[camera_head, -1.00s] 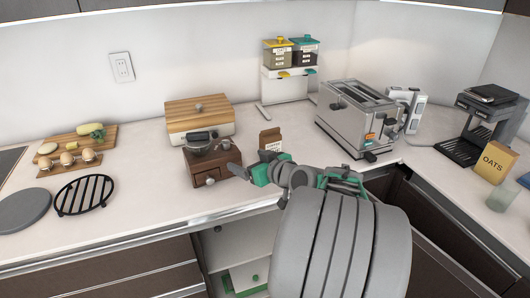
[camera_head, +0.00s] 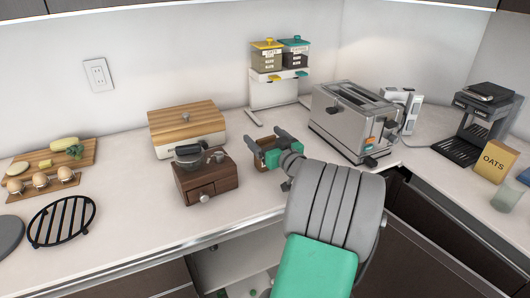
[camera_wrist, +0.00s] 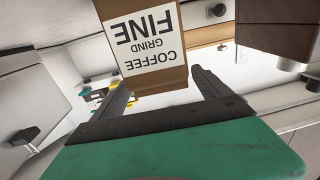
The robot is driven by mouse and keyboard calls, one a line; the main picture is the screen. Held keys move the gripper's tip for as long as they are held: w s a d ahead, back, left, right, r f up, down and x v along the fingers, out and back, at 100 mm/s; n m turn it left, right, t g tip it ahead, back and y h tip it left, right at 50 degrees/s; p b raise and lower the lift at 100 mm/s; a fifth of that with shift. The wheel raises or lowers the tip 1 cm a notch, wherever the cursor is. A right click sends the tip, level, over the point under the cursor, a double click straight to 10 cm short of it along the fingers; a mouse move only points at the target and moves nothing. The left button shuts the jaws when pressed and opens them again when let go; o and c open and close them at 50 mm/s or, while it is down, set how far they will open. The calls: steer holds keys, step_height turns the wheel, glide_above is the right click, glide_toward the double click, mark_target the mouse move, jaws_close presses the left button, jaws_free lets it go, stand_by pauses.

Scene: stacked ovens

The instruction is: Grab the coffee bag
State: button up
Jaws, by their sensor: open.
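The coffee bag is a brown packet with a white label reading "COFFEE GRIND FINE". It stands upright on the counter, partly hidden behind my gripper in the head view (camera_head: 263,142). In the wrist view the bag (camera_wrist: 148,40) appears upside down and close, with its lower part in the gap between the fingers. My gripper (camera_head: 268,144) is open, with one finger towards each side of the bag. In the wrist view, my gripper (camera_wrist: 163,84) shows no clear contact with it.
A wooden coffee grinder (camera_head: 205,178) stands close on the left, with a bread box (camera_head: 188,128) behind it. A toaster (camera_head: 350,120) stands on the right. A rack with two canisters (camera_head: 279,72) is behind. Bare counter lies in front of the grinder.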

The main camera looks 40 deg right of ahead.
steer(key=shift+x, duration=1)
steer(key=shift+a, duration=0.1)
jaws_close()
